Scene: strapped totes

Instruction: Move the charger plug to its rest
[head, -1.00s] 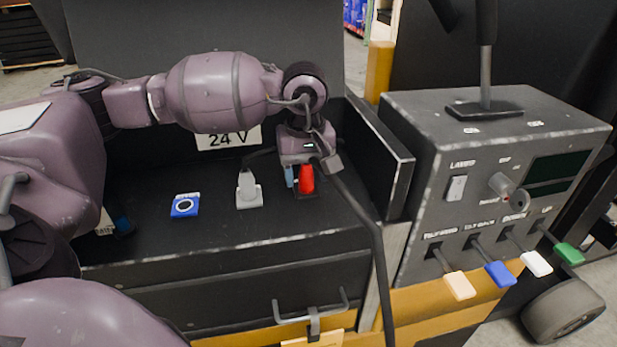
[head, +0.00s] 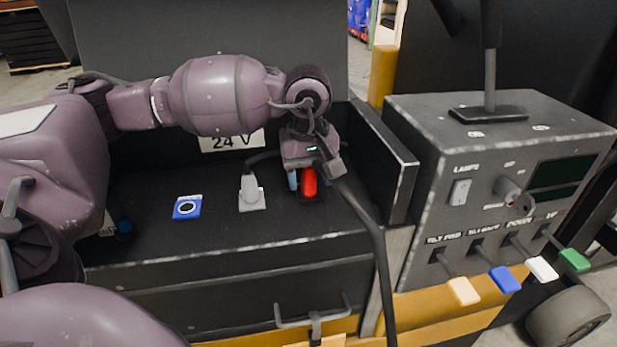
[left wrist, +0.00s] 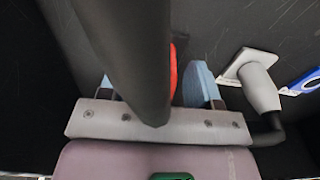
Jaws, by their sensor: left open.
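My left gripper (head: 304,181) points down at the right end of the dark shelf, open. Its blue fingers stand on either side of a red plug (head: 309,183), which sits upright at a dark base. In the left wrist view the red plug (left wrist: 174,62) shows only as a sliver between the fingers, mostly hidden by a thick dark bar across the picture, seemingly its cable. I cannot tell whether the fingers touch it. A grey plug (head: 249,188) with a dark cable stands on a light grey plate to the left. My right gripper is not in view.
A thick black cable (head: 377,235) hangs over the shelf's front edge. An upright dark panel (head: 387,165) and a control box (head: 470,160) with coloured levers stand close on the right.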

